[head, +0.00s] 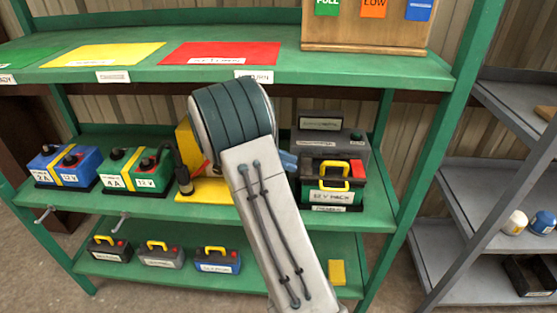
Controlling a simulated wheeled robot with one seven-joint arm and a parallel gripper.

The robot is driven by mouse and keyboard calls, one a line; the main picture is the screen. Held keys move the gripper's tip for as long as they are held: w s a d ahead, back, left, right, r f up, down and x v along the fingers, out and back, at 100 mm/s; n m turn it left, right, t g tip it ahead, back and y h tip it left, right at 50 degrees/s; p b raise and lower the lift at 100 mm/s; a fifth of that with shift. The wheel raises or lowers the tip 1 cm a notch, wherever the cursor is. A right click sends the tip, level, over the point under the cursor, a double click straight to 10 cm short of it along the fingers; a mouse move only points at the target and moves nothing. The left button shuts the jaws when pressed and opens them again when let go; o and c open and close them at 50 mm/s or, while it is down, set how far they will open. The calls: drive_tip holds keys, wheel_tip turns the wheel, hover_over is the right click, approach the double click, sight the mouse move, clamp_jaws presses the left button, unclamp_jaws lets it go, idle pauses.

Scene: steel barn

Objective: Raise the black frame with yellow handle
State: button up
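The black frame with yellow handle (346,182) stands upright on the right part of the middle green shelf. It has a green front, a white label reading like "12 V PACK" and a red part at its top right. Its yellow handle (333,164) is uncovered on top. My arm crosses the middle of the head view just left of it and covers what is behind. A small blue piece beside the arm, close to the frame's left side, may be part of my gripper (288,160). The fingertips are hidden, so I cannot tell whether they touch anything.
A grey unit (345,140) stands close behind the frame. A blue battery (65,166), a green battery (138,170) and a yellow stand (200,190) are to the left. The upper shelf (345,70) overhangs. Smaller packs (160,256) sit below. A green post (435,140) bounds the right.

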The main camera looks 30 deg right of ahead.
sight(333, 178)
drive_tip(key=b+x, duration=0.1)
drive_tip(key=x, duration=1)
drive_tip(key=shift+s+d+f, duration=0.1)
drive_tip(key=shift+d, duration=0.05)
clamp_jaws()
drive_tip(key=shift+c, duration=1.9)
unclamp_jaws()
